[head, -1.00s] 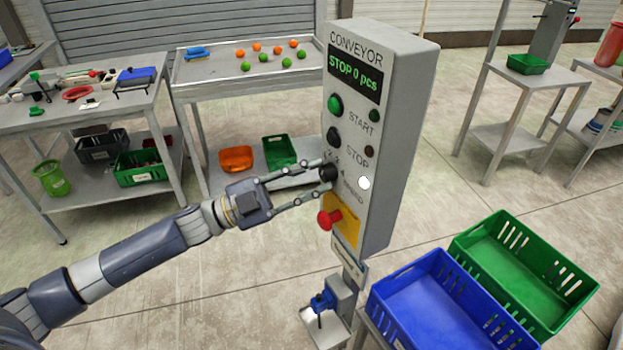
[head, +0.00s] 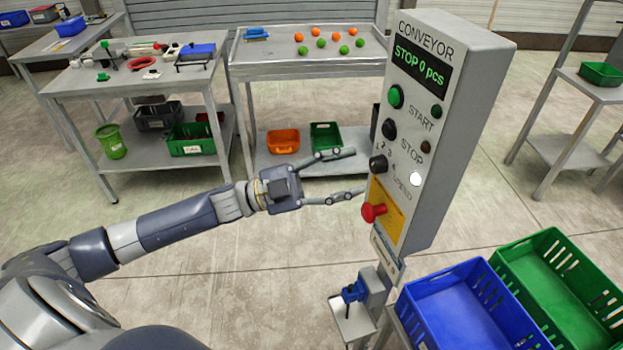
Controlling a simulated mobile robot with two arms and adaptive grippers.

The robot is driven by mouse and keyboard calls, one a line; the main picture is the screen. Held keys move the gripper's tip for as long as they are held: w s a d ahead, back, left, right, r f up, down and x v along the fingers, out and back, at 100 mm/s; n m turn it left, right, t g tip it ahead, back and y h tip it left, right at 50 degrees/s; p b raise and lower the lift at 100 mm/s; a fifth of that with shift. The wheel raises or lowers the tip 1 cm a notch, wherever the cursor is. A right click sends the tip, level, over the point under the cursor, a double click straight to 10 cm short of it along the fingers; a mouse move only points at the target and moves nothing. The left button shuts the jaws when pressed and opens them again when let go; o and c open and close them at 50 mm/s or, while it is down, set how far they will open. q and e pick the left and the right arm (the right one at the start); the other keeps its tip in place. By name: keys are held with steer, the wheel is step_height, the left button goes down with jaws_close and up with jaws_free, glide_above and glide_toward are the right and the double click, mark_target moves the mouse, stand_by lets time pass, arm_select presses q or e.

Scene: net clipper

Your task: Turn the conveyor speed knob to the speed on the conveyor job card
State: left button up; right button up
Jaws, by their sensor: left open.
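The grey conveyor control box (head: 446,150) stands upright on a post right of centre. Its display (head: 421,66) reads "STOP 0 pcs". The black speed knob (head: 378,164) sits below the black stop button (head: 389,129), with small digits around it; its exact pointer setting is too small to tell. My left gripper (head: 357,172) is open and empty, its fingers pointing at the box, just left of the knob and apart from it. A small label plate (head: 384,247) hangs under the box; its text is unreadable. My right gripper is not in view.
A red emergency button (head: 373,212) on a yellow plate is just below the knob. A green start button (head: 396,96) is above. Blue (head: 455,300) and green (head: 560,290) crates stand at the lower right. A table (head: 245,62) with orange and green balls is behind.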

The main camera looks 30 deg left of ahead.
arm_select(q)
steer(key=v, duration=0.9)
